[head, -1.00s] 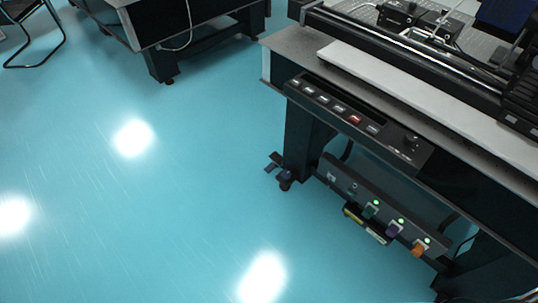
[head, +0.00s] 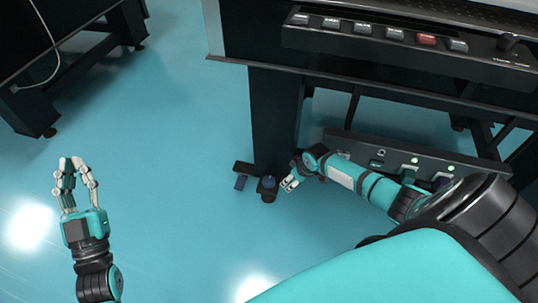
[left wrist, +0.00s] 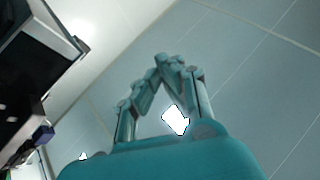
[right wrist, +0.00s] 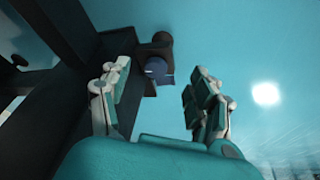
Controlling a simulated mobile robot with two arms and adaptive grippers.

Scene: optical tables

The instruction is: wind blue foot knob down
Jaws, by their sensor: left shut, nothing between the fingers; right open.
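The blue foot knob (head: 268,183) sits low at the dark foot of the table leg (head: 275,115), near the floor. In the right wrist view the blue knob (right wrist: 157,68) shows between and beyond my fingers, apart from them. My right gripper (head: 288,184) is open, low beside the foot, just right of the knob; it also shows in the right wrist view (right wrist: 157,76). My left gripper (head: 72,162) is shut and empty over open floor at the left; its fingertips meet in the left wrist view (left wrist: 167,60).
A panel with green lights (head: 415,160) hangs under the table behind my right arm. A button panel (head: 390,33) runs along the table front. The floor at the left is mostly clear.

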